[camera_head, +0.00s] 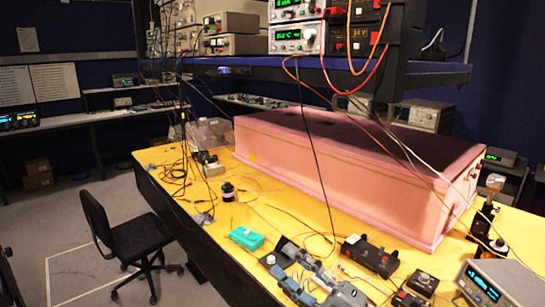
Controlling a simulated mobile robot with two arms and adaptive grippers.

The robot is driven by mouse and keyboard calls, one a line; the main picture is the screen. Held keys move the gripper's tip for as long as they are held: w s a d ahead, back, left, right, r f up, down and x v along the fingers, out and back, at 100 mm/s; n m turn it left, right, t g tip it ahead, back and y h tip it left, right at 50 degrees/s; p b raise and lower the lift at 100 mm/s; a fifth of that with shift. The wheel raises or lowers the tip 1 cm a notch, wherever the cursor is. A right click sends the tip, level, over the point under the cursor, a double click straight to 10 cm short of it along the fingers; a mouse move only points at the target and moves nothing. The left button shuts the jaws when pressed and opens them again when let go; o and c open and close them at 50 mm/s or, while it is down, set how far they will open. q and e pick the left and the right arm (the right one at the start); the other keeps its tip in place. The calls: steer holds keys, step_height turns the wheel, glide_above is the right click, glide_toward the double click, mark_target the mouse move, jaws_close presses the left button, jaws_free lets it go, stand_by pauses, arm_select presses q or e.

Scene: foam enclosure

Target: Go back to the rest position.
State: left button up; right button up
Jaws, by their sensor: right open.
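My right gripper (283,257) shows at the bottom centre of the head view, with grey-blue links behind it. It is open, and I see nothing held between its fingers. It is over the front part of the yellow table top (262,205), near a small teal box (246,238). Whether it touches the table is hard to tell. The long pink foam enclosure (330,175) stands behind it, apart from it. My left gripper is not in view.
A black device (370,256) and a display instrument (498,284) stand to the right. Loose cables cross the table and hang from the instrument shelf (300,63). A black chair (136,238) stands on the floor at left, with open floor around it.

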steer(key=w+d+f+m+t+h, duration=0.2)
steer(key=d+f+m+t+h, duration=0.5)
steer(key=d+m+h, duration=0.6)
steer(key=s+d+f+m+g+h, duration=0.2)
steer(key=f+m+h, duration=0.1)
steer(key=f+m, duration=0.15)
steer(key=s+d+f+m+g+h, duration=0.2)
steer(key=f+m+g, duration=0.1)
steer(key=f+m, duration=0.15)
steer(key=s+f+m+g, duration=0.1)
steer(key=s+f+g, duration=0.6)
steer(key=s, duration=0.4)
steer(key=s+f+m+g, duration=0.1)
steer(key=s+f+g, duration=0.3)
steer(key=s+f, duration=0.6)
steer(key=s+f+g+b, duration=0.1)
steer(key=s+f, duration=0.1)
steer(key=f, duration=1.2)
steer(key=s+f+b, duration=0.1)
steer(key=s+f, duration=0.1)
steer(key=f, duration=1.2)
steer(key=s+d+f+g+b, duration=0.1)
steer(key=s+d+f, duration=0.2)
steer(key=s+f, duration=1.3)
steer(key=shift+d+g, duration=0.15)
steer(key=shift+g, duration=0.15)
